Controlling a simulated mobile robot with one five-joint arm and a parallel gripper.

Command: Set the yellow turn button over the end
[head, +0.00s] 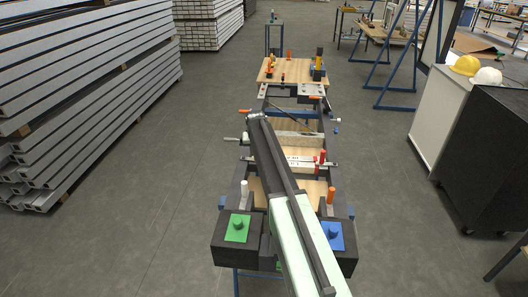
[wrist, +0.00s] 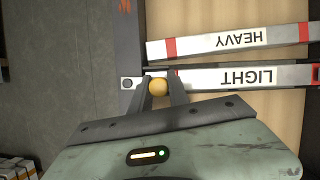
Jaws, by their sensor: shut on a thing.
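The yellow turn button (wrist: 157,87) shows in the wrist view as a round yellow knob. My gripper (wrist: 158,88) is shut on it, with one dark finger on each side. The knob is at the left end part of the pale bar marked LIGHT (wrist: 215,79), and a dark round spot shows on the bar's tip just left of the fingers. A second bar, marked HEAVY (wrist: 200,46), lies above it in the picture. In the head view my arm hides the gripper and the button; part of the white bars (head: 307,164) shows right of the arm.
A dark frame edge (wrist: 130,40) runs left of the bar ends over a wooden board (wrist: 180,18). In the head view, red pegs (head: 320,157) stand at the bars' right end.

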